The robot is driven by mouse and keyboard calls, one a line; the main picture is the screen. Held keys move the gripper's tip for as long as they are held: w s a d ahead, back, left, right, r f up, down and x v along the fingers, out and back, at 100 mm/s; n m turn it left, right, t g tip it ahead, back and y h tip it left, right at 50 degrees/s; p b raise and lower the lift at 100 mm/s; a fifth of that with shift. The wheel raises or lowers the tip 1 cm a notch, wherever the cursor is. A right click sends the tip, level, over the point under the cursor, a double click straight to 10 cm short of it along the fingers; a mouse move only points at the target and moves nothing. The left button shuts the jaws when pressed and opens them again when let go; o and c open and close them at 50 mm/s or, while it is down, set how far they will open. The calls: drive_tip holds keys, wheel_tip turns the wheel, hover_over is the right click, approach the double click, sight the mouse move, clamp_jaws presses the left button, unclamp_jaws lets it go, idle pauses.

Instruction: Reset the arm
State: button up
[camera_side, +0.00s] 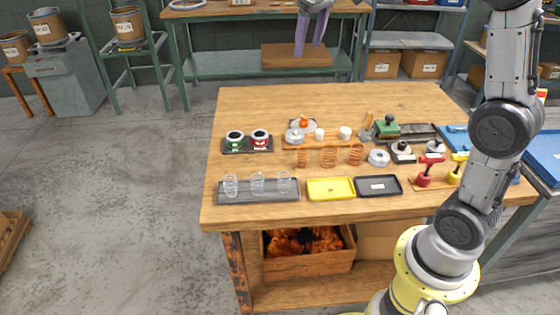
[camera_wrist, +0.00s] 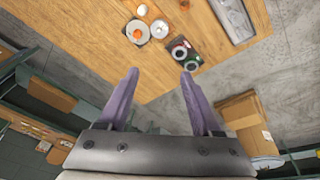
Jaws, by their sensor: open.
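My gripper (camera_side: 309,50) hangs above and beyond the far edge of the wooden table (camera_side: 300,105), high over the work. Its two purple fingers are apart with nothing between them. In the wrist view my gripper (camera_wrist: 160,75) also shows open and empty, with the table corner beyond the fingertips. Several clear coils (camera_side: 257,184) stand on a grey tray (camera_side: 230,199) at the front left.
A yellow tray (camera_side: 331,189) and a black tray (camera_side: 378,185) lie near the front edge. Red and green spools (camera_side: 260,140) sit at the left. Red and yellow hand tools (camera_side: 430,168) stand at the right. The table's far left part is clear.

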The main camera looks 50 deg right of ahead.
drive_tip(key=s+a+n+t, duration=0.1)
drive_tip(key=s+a, duration=0.3)
drive_tip(key=s, duration=0.4)
drive_tip(key=s+a+t, duration=0.1)
drive_tip(key=s+a, duration=0.3)
drive_tip(key=s, duration=0.5)
drive_tip(key=s+a+f+t+y, duration=0.1)
drive_tip(key=s+f, duration=0.8)
drive_tip(key=f, duration=0.1)
drive_tip(key=shift+a, duration=0.25)
